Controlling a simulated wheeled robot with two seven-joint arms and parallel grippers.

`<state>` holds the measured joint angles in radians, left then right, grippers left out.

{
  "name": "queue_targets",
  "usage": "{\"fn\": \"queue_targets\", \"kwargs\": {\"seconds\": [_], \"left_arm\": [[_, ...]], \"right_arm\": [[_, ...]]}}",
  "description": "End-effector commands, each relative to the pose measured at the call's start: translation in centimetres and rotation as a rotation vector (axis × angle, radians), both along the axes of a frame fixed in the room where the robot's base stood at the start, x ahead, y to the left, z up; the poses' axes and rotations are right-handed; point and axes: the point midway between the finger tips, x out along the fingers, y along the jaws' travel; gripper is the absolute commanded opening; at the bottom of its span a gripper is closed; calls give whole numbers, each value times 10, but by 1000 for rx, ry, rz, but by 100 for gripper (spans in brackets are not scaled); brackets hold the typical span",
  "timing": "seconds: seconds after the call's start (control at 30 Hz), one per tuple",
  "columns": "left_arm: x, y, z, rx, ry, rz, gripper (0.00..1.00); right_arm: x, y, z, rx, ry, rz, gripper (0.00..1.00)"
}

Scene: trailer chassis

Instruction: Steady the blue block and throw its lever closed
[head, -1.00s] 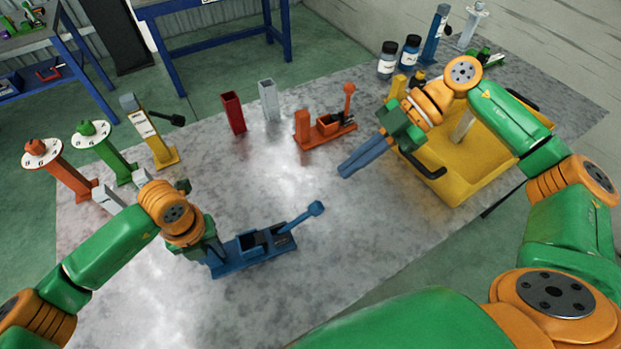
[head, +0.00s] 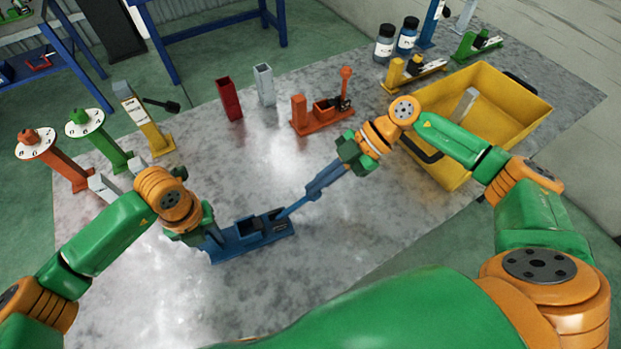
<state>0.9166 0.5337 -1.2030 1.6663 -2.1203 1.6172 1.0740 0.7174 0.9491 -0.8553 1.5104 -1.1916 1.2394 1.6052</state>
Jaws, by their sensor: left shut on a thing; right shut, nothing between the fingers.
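The blue block (head: 247,243) lies on the grey metal table in the lower middle of the head view. Its blue lever (head: 292,208) slants up to the right from the block's right end. My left gripper (head: 208,238) is shut on the blue block's left end, whose upright part is partly hidden by the gripper. My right gripper (head: 312,193) is shut and empty, with its blue fingers pointing down-left at the lever's tip. The fingertips overlap the lever's knob in the view, and I cannot tell whether they touch it.
An orange lever block (head: 322,118) stands behind, with a red holder (head: 229,99) and a grey holder (head: 264,85) to its left. Yellow, green and orange posts stand at left. The table's front middle is clear.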

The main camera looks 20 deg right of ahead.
Motion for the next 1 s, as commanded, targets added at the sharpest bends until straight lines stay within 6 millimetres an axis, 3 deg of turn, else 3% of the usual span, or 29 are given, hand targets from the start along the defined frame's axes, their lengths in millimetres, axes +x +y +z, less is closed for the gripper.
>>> {"fn": "queue_targets", "kwargs": {"seconds": [0.13, 0.43, 0.77, 1.0], "left_arm": [[0, 0, 0, 0, 0, 0, 0], [0, 0, 0, 0, 0, 0, 0], [0, 0, 0, 0, 0, 0, 0], [0, 1, 0, 1, 0, 1, 0]], "right_arm": [[0, -1, -1, 0, 1, -1, 0], [1, -20, -24, -1, 1, -1, 0], [1, -22, -25, -8, 2, -1, 0], [1, -21, -12, -6, 1, 0, 0]]}}
